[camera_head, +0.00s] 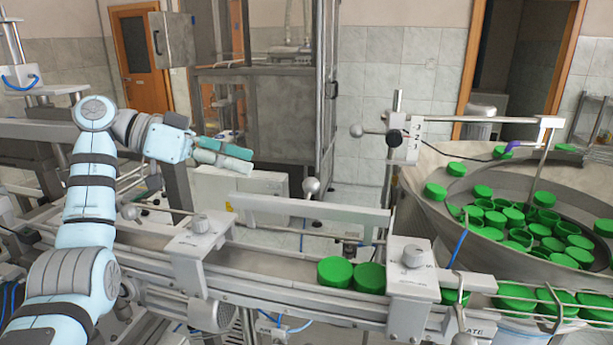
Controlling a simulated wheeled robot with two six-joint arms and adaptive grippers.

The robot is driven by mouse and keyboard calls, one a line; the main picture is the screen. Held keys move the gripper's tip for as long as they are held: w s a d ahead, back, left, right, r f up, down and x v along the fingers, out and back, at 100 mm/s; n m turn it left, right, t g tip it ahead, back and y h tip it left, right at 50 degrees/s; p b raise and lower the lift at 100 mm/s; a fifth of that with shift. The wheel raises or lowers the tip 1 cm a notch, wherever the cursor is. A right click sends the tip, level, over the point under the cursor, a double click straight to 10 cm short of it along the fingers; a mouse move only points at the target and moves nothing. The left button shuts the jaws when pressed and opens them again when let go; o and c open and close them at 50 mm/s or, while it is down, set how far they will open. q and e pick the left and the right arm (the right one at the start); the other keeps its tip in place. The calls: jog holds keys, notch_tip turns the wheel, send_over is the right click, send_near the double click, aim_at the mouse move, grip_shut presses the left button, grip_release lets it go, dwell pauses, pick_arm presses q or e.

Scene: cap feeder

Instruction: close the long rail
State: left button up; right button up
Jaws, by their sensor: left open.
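The long rail (345,213) is a flat grey bar running left to right along the far side of the conveyor, between two grey blocks. A round metal ball knob (311,186) stands up at its middle. The rail looks raised above the conveyor bed, with a gap showing below it. My left gripper (228,156) is up and to the left of the knob, clear of the rail and pointing right. Its light-blue fingers are open and look empty. My right gripper is out of view.
Two green caps (352,274) lie on the conveyor (275,280) beside the right block (411,265). The left block (203,238) has a knob on top. A bowl feeder (425,170) of green caps is at right. A post with a ball-ended lever (357,131) rises behind the right block.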

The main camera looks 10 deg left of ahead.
pick_arm(q)
send_near(304, 183)
jog(key=x, duration=0.4)
jog(key=shift+s+d+r+p, duration=0.1)
jog(key=shift+s+d+p, duration=0.2)
jog(key=shift+p, duration=0.1)
jog(key=x, duration=0.2)
jog(key=w+x, duration=0.1)
jog(key=x, duration=0.2)
jog(key=shift+w+f+p, duration=0.25)
jog(key=shift+f+p, duration=0.05)
jog(key=shift+p, duration=0.1)
jog(key=shift+w+d+f, duration=0.2)
jog(key=shift+f, duration=0.05)
jog(key=shift+s+a+r, duration=0.15)
jog(key=shift+s, duration=0.2)
jog(key=shift+c, duration=0.6)
jog(key=shift+s, duration=0.1)
jog(key=c, duration=0.3)
grip_shut()
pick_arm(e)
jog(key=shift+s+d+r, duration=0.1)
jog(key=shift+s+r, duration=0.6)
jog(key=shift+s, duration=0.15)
